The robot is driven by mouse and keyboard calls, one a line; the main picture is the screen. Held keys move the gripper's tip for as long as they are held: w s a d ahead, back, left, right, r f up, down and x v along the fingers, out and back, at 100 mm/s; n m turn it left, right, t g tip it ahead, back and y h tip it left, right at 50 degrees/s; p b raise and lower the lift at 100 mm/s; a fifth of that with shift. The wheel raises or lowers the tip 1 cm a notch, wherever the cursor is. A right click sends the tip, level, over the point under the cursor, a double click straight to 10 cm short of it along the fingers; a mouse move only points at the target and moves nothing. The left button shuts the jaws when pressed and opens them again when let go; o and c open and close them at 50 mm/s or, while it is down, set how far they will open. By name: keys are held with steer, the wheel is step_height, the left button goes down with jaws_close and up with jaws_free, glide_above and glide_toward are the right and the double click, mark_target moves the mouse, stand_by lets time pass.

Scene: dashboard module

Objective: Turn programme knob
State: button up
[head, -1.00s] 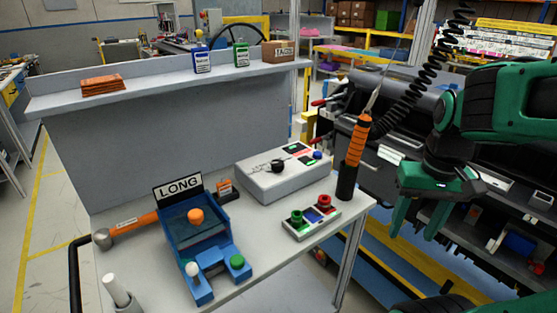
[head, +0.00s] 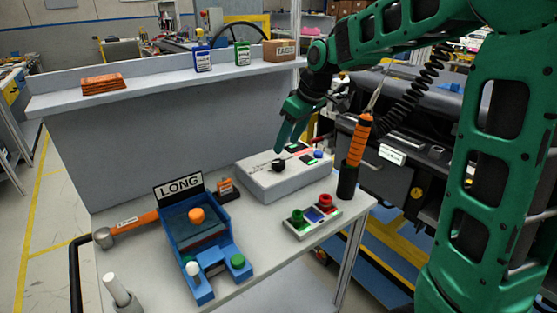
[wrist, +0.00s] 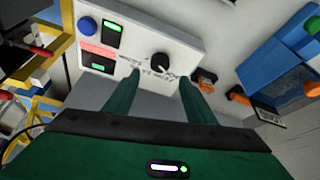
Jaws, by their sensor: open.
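The black programme knob (head: 278,165) sits on top of a grey control box (head: 290,185) on the bench. In the wrist view the knob (wrist: 160,62) shows with a pale pointer mark, and the box (wrist: 190,40) also carries a blue button and lit green displays. My gripper (head: 284,146) is above the back of the box, close over the knob, fingers pointing down. In the wrist view my gripper (wrist: 158,90) is open, one finger either side of the knob's line in the picture. The knob lies beyond the fingertips and nothing is between the fingers.
A small panel with green and red buttons (head: 313,216) stands in front of the box. A black and orange hanging tool (head: 354,158) stands to its right. A blue fixture (head: 205,245) marked LONG is on the left. The shelf edge (head: 150,92) runs behind.

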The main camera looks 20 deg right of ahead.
mark_target(278, 162)
steer(key=x, duration=0.8)
steer(key=shift+d+f, duration=0.1)
steer(key=shift+c, duration=0.6)
steer(key=c, duration=0.9)
